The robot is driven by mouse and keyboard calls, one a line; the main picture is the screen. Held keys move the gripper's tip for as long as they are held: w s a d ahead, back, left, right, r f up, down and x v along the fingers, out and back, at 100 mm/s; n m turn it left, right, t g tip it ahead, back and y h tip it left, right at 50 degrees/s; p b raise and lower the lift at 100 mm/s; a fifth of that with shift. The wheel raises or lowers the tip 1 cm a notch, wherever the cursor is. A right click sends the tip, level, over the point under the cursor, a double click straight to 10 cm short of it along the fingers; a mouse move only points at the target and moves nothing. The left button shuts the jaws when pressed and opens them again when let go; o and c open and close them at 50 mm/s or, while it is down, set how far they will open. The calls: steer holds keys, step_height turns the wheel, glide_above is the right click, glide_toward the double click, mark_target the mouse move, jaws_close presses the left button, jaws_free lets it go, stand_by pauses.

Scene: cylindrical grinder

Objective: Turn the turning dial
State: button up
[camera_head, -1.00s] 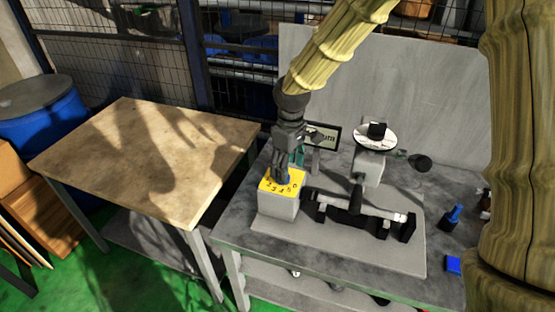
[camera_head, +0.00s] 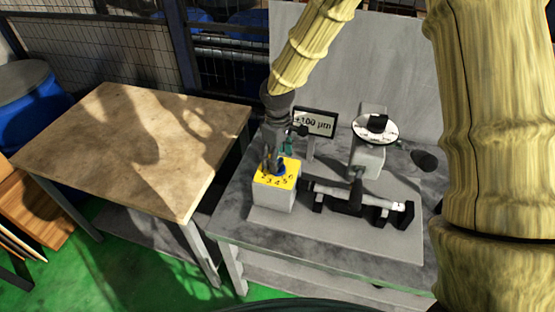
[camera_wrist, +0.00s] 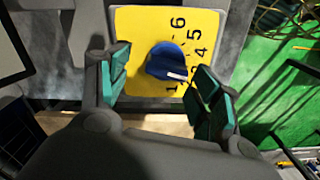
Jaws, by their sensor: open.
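The turning dial is a blue knob (camera_wrist: 168,62) with a white pointer mark, on a yellow face with black numbers (camera_wrist: 140,25). In the wrist view its mark points to the lower right, between the 1 and the 4; some numbers are hidden. In the head view the yellow face (camera_head: 290,168) tops a light grey box (camera_head: 273,197), with the blue knob (camera_head: 281,168) partly hidden by my gripper. My gripper (camera_wrist: 160,85) is open, its green-padded fingers on either side of the knob in the picture, with gaps to it. In the head view my gripper (camera_head: 278,155) is just over the box.
A sign (camera_head: 315,123) reading "+100 µm" stands behind the box. The grinder's white round dial (camera_head: 375,129) and a shaft on black supports (camera_head: 357,197) are to the right. A wooden table (camera_head: 130,150) with a bare top stands left.

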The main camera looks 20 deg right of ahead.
mark_target(282, 168)
steer(key=shift+s+f, duration=0.2)
steer(key=shift+f, duration=0.1)
steer(key=shift+s+f, duration=0.35)
steer(key=shift+s, duration=0.1)
steer(key=shift+w+f+p, duration=0.3)
steer(key=shift+w+f, duration=0.1)
steer(key=shift+f, duration=0.2)
steer(key=shift+s+r, duration=0.15)
steer(key=shift+s, duration=0.1)
steer(key=shift+c, duration=1.3)
steer(key=shift+w, duration=0.1)
steer(key=c, duration=0.8)
steer(key=shift+o, duration=0.2)
